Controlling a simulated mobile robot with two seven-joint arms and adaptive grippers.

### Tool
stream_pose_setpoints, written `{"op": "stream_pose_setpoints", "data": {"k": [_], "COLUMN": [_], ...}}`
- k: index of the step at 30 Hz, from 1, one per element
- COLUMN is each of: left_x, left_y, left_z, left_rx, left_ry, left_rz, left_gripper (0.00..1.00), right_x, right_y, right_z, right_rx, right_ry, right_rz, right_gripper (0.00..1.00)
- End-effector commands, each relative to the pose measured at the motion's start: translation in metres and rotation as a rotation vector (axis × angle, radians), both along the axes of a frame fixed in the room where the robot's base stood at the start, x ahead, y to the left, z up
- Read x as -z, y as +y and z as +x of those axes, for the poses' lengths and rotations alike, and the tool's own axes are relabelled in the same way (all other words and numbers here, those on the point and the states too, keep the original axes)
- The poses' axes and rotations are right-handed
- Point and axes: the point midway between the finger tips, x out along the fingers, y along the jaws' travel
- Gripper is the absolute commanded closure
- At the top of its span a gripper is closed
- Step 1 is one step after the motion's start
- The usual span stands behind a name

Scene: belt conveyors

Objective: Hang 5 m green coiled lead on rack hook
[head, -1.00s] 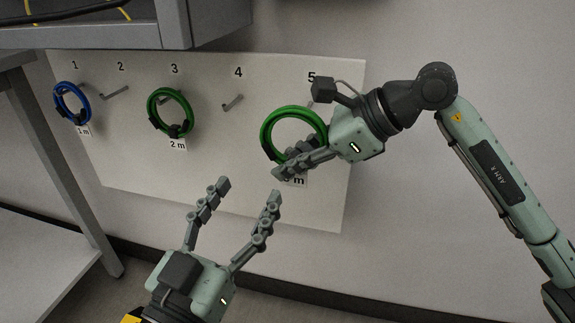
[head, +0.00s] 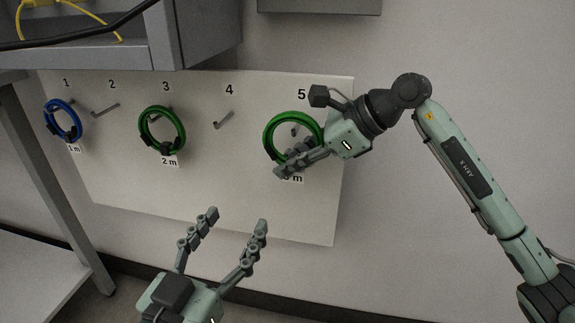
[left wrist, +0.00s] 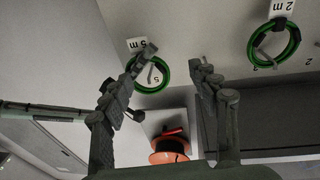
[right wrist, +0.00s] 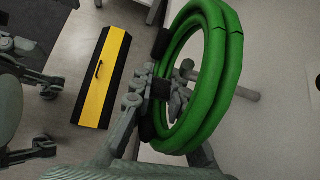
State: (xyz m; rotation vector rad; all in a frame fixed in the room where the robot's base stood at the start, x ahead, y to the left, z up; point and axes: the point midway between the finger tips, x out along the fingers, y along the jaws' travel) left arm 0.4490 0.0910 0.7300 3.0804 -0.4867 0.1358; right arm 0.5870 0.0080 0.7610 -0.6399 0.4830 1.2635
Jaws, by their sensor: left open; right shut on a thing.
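The green coiled lead (head: 290,116) with its 5 m tag (head: 293,179) is held upright in front of hook 5 (head: 295,130). The hook shows inside the ring, below its top. My right gripper (head: 287,168) is shut on the ring's lower part, at the dark ties. In the right wrist view the coil (right wrist: 222,75) is large, with a grey peg (right wrist: 245,95) seen past and through it. I cannot tell whether the ring touches the hook. My left gripper (head: 237,221) is open and empty, below the board. The coil also shows in the left wrist view (left wrist: 165,72).
The white board (head: 200,185) carries a blue coil (head: 47,122) at 1 and a green 2 m coil (head: 183,128) at 3. Hook 2 (head: 105,110) and hook 4 (head: 224,120) are bare. A grey shelf (head: 205,40) overhangs the upper left. An orange reel (left wrist: 166,157) shows in the left wrist view.

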Motion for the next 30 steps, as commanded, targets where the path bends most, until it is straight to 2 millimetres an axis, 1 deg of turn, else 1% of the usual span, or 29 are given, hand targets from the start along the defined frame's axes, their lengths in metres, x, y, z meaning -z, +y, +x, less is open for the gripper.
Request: {"op": "stream_pose_setpoints", "data": {"k": [6,8,21,30], "left_x": [0.006,0.008,-0.02,-0.039], "left_y": [0.001,0.001,-0.01,-0.012], "left_z": [0.0,0.0,-0.007,-0.011], "left_rx": [-0.002,-0.002,0.027,0.035], "left_ry": [0.026,0.028,-0.096,-0.176], "left_rz": [0.01,0.012,-0.047,-0.082], "left_gripper": [0.39,0.39,0.39,0.39], "right_x": [0.0,0.002,0.007,0.011], "right_y": [-0.002,-0.003,-0.004,-0.005], "right_z": [0.013,0.013,0.019,0.023], "right_rx": [0.0,0.0,-0.001,0.001], "right_ry": [0.0,0.0,-0.002,-0.001], "right_rz": [0.002,0.002,0.0,0.001], "right_gripper": [1.0,1.0,1.0,1.0]}}
